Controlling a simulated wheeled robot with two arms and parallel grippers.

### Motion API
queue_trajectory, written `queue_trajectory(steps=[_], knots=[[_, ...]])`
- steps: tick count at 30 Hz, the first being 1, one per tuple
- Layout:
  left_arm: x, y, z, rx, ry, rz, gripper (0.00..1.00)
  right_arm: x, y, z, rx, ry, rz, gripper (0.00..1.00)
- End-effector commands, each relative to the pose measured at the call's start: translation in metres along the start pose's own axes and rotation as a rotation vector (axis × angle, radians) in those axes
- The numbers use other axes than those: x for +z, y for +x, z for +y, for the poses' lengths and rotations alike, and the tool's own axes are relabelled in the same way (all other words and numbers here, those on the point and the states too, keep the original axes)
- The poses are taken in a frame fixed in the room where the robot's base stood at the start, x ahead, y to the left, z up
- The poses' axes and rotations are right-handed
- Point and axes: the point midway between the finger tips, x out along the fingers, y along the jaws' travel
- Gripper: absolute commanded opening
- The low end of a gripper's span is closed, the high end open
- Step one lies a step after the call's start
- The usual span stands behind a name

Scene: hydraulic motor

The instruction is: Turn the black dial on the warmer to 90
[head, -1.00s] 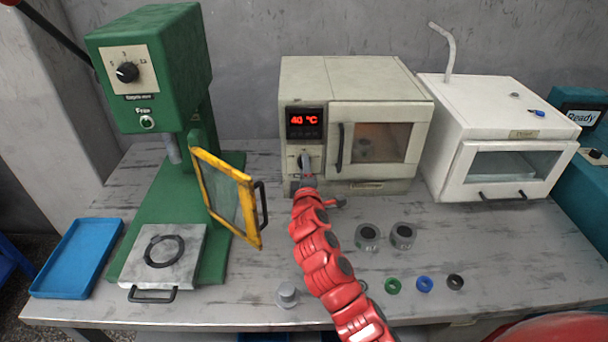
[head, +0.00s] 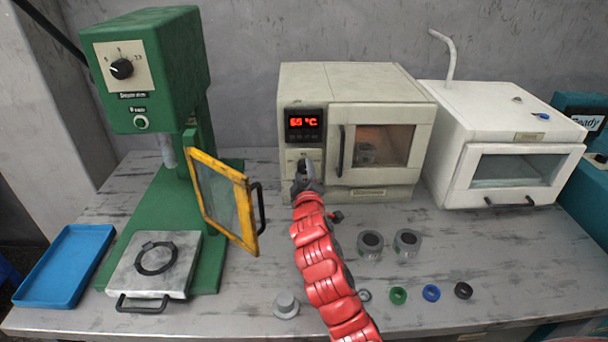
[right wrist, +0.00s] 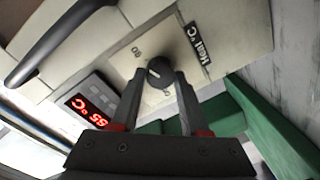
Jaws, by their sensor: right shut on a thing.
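In the head view the gripper hides most of the dial. My left gripper is out of view.
A green press (head: 150,60) with a yellow-framed guard (head: 225,200) stands left. A white cabinet (head: 500,120) stands right. Two grey cups (head: 370,245) and several small rings (head: 431,293) lie on the table in front. A blue tray (head: 65,265) is at the left.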

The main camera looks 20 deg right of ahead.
Motion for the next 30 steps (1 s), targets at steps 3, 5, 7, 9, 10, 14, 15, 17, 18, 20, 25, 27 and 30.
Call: queue_trajectory(steps=[3,5,7,9,10,14,15,17,18,20,25,27,30], knots=[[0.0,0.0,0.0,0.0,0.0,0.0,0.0,0.0,0.0,0.0,0.0,0.002,-0.001,0.0],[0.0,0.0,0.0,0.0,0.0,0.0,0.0,0.0,0.0,0.0,0.0,0.002,-0.001,0.0],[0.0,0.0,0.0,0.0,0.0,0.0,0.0,0.0,0.0,0.0,0.0,0.001,-0.001,0.0],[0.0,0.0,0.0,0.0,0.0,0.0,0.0,0.0,0.0,0.0,0.0,0.001,-0.001,0.47],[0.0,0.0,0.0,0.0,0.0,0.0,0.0,0.0,0.0,0.0,0.0,0.001,-0.001,0.52],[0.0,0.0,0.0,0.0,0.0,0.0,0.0,0.0,0.0,0.0,0.0,0.001,-0.001,0.75],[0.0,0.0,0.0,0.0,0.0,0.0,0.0,0.0,0.0,0.0,-0.001,0.0,-0.001,0.75],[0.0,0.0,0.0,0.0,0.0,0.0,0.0,0.0,0.0,0.0,-0.001,0.0,-0.001,0.75],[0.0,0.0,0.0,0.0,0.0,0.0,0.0,0.0,0.0,0.0,-0.001,0.0,-0.001,0.75],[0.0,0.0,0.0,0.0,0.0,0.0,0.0,0.0,0.0,0.0,-0.001,0.0,-0.001,0.75],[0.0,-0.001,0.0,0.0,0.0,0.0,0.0,0.0,-0.003,-0.001,0.0,0.0,0.0,0.75],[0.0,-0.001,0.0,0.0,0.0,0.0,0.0,0.001,-0.009,-0.001,-0.001,-0.001,0.0,0.75],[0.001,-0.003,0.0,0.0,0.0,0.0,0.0,0.002,-0.022,-0.002,-0.001,-0.002,-0.001,0.75]])
